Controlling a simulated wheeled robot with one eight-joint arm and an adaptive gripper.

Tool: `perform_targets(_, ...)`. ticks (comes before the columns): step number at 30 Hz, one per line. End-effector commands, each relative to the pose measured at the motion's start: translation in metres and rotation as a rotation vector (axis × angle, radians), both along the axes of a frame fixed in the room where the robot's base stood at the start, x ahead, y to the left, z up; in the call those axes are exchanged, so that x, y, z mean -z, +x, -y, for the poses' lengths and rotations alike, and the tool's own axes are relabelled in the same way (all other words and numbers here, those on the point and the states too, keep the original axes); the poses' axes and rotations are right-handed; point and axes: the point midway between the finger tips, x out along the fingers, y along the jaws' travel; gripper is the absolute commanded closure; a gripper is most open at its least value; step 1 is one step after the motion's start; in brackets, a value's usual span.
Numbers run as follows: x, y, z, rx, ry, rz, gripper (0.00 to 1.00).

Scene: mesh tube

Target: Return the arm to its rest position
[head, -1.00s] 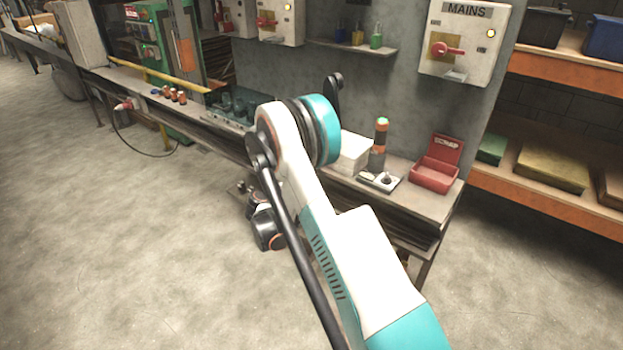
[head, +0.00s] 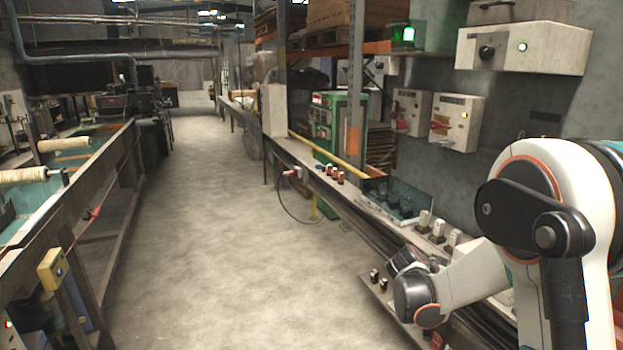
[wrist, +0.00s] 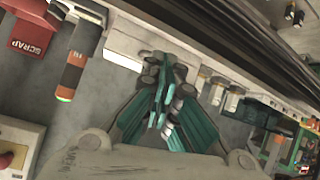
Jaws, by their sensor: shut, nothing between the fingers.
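My arm (head: 555,215) is folded at the right of the head view, beside the wall bench. Its lower links reach down and left over the bench edge. My gripper (wrist: 162,75) shows in the middle of the wrist view, with teal and dark fingers. It is shut with nothing between the fingers. Bench items lie behind the fingers in that view; I see no clear contact. I cannot make out the fingertips in the head view.
The wall bench (head: 305,160) runs along the right, with an open teal case (head: 398,200). The wrist view shows a red SCRAP bin (wrist: 40,28) and an orange-and-dark cylinder (wrist: 74,68). A long machine frame (head: 85,190) stands left. The floor aisle (head: 220,240) between is clear.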

Motion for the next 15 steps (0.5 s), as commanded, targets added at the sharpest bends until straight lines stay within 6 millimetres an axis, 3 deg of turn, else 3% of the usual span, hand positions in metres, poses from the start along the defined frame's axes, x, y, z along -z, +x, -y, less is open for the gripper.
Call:
perform_targets(6, -0.047, -0.043, -0.026, -0.121, 0.070, -0.091, 1.00)
perform_targets(15, -0.090, -0.113, -0.065, -0.304, 0.156, -0.187, 1.00)
